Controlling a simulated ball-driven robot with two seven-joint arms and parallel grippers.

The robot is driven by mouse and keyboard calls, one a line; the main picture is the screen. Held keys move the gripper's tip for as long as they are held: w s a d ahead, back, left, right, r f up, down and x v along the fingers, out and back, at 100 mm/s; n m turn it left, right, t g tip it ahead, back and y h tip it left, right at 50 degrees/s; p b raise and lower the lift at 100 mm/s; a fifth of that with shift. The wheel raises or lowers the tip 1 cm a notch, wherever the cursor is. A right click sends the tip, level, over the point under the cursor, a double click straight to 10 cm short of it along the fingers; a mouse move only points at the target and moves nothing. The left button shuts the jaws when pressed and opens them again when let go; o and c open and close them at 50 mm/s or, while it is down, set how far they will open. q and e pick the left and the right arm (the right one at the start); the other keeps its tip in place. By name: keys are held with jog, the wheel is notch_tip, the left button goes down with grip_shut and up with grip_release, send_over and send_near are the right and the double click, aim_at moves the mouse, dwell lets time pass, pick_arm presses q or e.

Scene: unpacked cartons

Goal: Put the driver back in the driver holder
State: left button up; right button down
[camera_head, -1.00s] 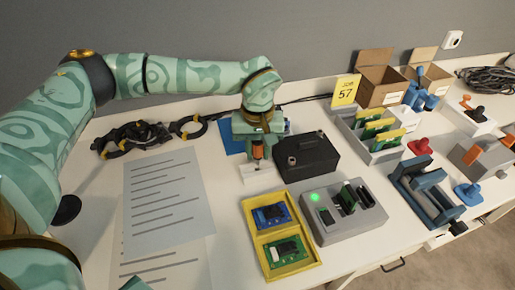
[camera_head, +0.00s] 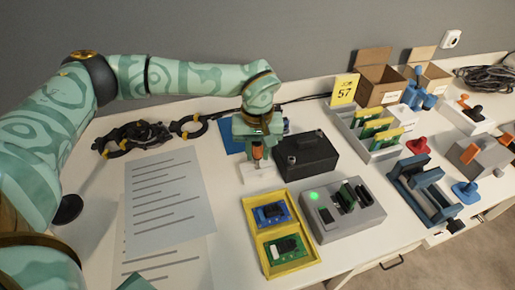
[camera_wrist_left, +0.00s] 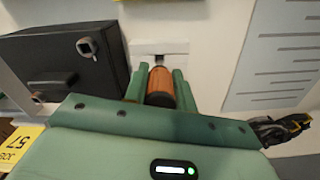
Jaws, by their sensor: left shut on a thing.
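The driver (camera_head: 257,153) has an orange handle with a dark end. My left gripper (camera_head: 258,150) is shut on its handle, and the driver stands about upright over a small white block, the driver holder (camera_head: 256,173). In the left wrist view the orange driver (camera_wrist_left: 161,84) sits between the two green fingers (camera_wrist_left: 159,88), with the white holder (camera_wrist_left: 159,50) just beyond it. The driver's lower end is hidden, so I cannot tell how deep it sits in the holder.
A black box (camera_head: 308,157) stands close right of the holder. A yellow tray (camera_head: 293,257) with circuit boards and a grey tester (camera_head: 333,229) with a green light lie in front. Printed sheets (camera_head: 165,195) lie to the left. Black cables (camera_head: 135,136) lie behind them.

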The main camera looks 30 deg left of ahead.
aim_at(258, 162)
pick_arm(q)
jog(key=shift+f, duration=1.6)
jog(key=o, duration=1.1)
pick_arm(e)
jog(key=shift+s+a+f, duration=0.1)
jog(key=shift+s+f, duration=0.05)
jog(key=shift+f, duration=0.1)
pick_arm(q)
notch_tip(258, 162, up, 16)
jog(key=p, duration=0.5)
jog(key=shift+r, duration=0.15)
pick_arm(e)
jog(key=shift+t, duration=0.3)
jog(key=r, duration=0.1)
jog(key=w+r, duration=0.1)
jog(key=r, duration=0.1)
jog(key=w+r, duration=0.1)
jog(key=r, duration=0.1)
jog(key=shift+w+r, duration=0.15)
jog(key=shift+w, duration=0.05)
